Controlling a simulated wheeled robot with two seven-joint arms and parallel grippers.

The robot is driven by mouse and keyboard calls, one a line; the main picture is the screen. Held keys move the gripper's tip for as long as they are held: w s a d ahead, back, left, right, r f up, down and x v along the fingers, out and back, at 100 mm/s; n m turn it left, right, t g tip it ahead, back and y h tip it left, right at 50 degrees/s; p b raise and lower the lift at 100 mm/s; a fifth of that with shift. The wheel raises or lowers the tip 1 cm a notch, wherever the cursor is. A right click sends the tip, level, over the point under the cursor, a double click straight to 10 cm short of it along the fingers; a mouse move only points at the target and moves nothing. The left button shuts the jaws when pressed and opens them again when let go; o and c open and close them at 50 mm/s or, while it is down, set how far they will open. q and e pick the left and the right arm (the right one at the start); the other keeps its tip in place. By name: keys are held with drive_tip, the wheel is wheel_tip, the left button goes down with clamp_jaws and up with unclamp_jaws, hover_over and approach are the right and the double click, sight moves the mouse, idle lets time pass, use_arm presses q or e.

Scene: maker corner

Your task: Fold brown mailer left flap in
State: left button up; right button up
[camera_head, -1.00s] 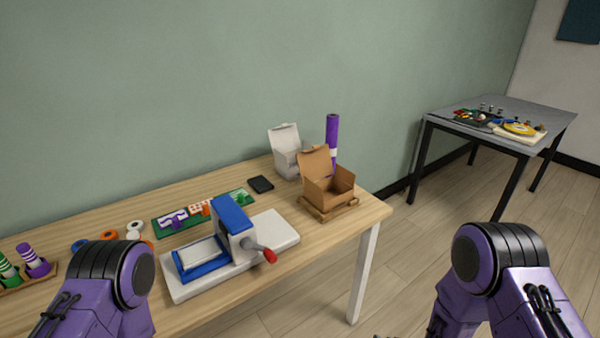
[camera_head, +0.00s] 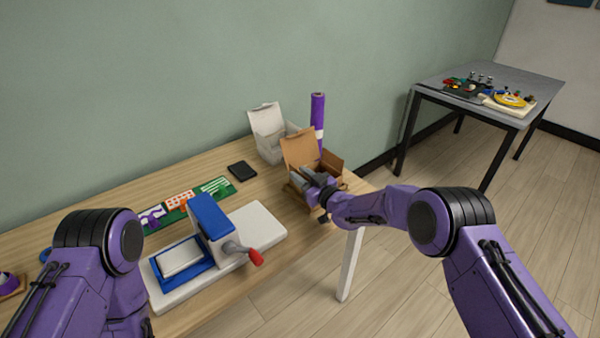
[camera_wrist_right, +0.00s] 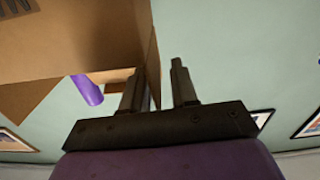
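The brown mailer (camera_head: 300,150) stands on the right end of the wooden table with its lid raised. My right gripper (camera_head: 304,179) is at the mailer's left front side and hides much of its front and its left flap. In the right wrist view the mailer's cardboard (camera_wrist_right: 80,35) fills the upper left. A cardboard edge runs down close beside the left finger of the right gripper (camera_wrist_right: 159,75). The two fingers are apart, with wall showing between them. I cannot tell whether they touch the cardboard. My left arm is at the lower left; its gripper is out of frame.
A white open box (camera_head: 268,135) and a purple roll (camera_head: 317,115) stand behind the mailer. A blue and white press (camera_head: 210,225) with a red-tipped handle is to its left. A black flat item (camera_head: 242,171) lies between. A grey side table (camera_head: 480,75) stands far right.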

drive_tip(key=shift+w+a+r, duration=0.1)
drive_tip(key=shift+w+a, duration=0.05)
drive_tip(key=shift+w, duration=0.25)
clamp_jaws()
drive_tip(key=shift+w+f+m+b, duration=0.1)
drive_tip(key=shift+f+m+b, duration=0.1)
drive_tip(key=shift+m+b, duration=0.4)
drive_tip(key=shift+w+d+m+b, duration=0.25)
drive_tip(key=shift+d+m+b, duration=0.25)
drive_tip(key=shift+m+b, duration=0.45)
drive_tip(key=shift+w+d+f+m+b, duration=0.15)
drive_tip(key=shift+m+b, duration=0.15)
drive_tip(key=shift+m, duration=0.35)
drive_tip(key=shift+w+d+r+m+b, duration=0.1)
drive_tip(key=shift+d+m+b, duration=0.15)
drive_tip(key=shift+m, duration=0.4)
drive_tip(key=shift+w+d+f+m+b, duration=0.1)
drive_tip(key=shift+m+b, duration=0.25)
drive_tip(key=shift+m, duration=0.3)
